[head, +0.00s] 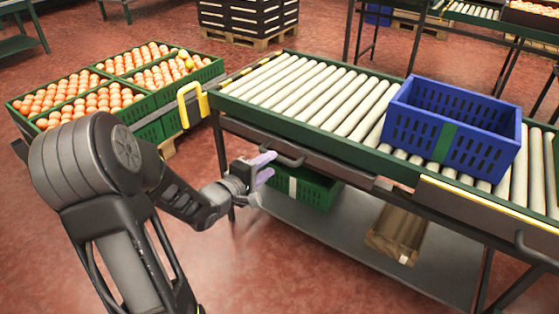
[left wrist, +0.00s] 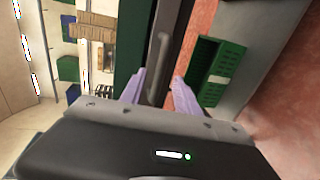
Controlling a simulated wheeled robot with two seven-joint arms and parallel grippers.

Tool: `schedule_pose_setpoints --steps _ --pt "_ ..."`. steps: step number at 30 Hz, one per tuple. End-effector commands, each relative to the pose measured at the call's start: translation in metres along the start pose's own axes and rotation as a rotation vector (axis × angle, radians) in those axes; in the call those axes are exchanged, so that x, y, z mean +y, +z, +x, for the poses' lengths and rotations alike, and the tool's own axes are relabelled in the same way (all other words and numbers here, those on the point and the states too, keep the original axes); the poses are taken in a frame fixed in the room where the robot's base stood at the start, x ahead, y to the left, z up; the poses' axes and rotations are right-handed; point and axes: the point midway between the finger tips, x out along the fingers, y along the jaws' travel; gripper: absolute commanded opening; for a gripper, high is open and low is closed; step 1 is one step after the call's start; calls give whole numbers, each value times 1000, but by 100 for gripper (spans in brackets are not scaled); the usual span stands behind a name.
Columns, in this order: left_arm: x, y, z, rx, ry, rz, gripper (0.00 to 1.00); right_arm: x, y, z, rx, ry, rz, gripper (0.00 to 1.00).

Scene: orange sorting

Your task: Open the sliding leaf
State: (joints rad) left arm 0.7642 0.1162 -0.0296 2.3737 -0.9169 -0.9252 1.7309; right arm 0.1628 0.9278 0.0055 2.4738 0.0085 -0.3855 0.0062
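The sliding leaf (head: 340,169) appears to be the dark grey panel under the green front rail of the roller table. Its dark bar handle (head: 290,160) is near the panel's left end. My left gripper (head: 267,167) is at the left end of this handle, its lilac fingers apart. In the left wrist view the fingers of my left gripper (left wrist: 158,88) stand on either side of the handle bar (left wrist: 158,60), with gaps visible; contact cannot be told. My right gripper is in neither view.
A blue crate (head: 455,108) stands on the rollers (head: 300,90). A green crate (head: 305,190) and a brown box (head: 398,232) sit on the lower shelf (head: 345,235). Green crates of oranges (head: 110,88) stand at the left. A second handle (head: 535,250) is at the far right.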

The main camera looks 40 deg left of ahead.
Motion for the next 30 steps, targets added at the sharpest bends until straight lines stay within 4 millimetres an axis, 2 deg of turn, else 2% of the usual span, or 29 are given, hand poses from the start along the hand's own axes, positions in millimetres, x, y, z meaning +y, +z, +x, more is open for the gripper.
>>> schedule_pose_setpoints --steps 3,9,13,21,30 --pt "-4 1 21 -3 1 1 38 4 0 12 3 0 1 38" --pt "-3 1 48 -2 1 1 38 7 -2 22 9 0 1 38" --pt "-1 1 56 0 1 0 38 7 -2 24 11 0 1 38" --pt "0 0 56 0 0 0 37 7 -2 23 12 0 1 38" --pt "0 0 56 0 0 0 13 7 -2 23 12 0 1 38"
